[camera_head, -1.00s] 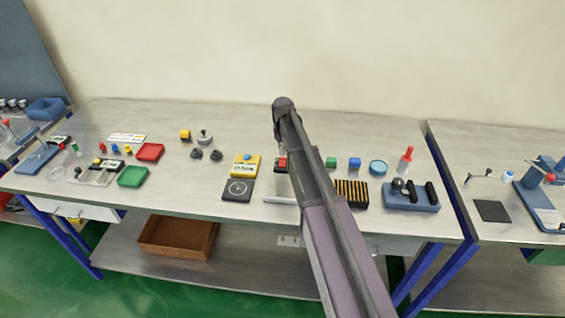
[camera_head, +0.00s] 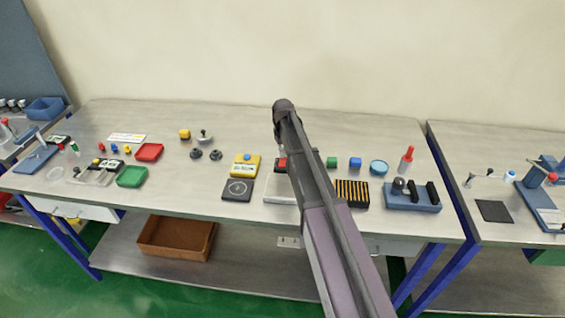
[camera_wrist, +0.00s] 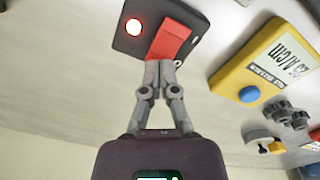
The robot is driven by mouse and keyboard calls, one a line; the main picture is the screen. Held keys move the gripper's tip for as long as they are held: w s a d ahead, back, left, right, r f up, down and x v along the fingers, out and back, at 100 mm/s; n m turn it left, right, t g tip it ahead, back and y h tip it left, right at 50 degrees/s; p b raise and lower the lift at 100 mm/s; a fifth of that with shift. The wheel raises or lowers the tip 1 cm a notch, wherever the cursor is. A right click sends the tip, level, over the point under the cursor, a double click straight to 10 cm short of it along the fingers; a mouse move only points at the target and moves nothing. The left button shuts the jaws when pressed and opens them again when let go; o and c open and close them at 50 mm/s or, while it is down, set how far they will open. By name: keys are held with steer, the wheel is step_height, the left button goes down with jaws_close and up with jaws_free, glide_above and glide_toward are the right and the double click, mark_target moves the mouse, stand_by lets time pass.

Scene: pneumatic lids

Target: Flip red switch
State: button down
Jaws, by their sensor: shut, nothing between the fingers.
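The red switch (camera_wrist: 172,40) is a flat red rocker on a dark box (camera_wrist: 186,20) in the wrist view. A round lamp (camera_wrist: 134,27) beside it on the box glows white with a red rim. My gripper (camera_wrist: 160,66) is shut and empty, with its fingertips right at the near edge of the red switch. I cannot tell whether they touch it. My gripper is hidden there.
A yellow device (camera_head: 246,166) with a blue button stands left of the switch box, with a dark square plate (camera_head: 237,190) in front of it.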

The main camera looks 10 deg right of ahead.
mark_target(283, 159)
steer(key=shift+f+b, duration=0.7)
steer(key=shift+f, duration=0.05)
stand_by(0.6)
steer(key=shift+r, duration=0.15)
steer(key=shift+r+p, duration=3.4)
steer(key=shift+p, duration=0.2)
steer(key=s+m, duration=0.2)
steer(key=s, duration=2.7)
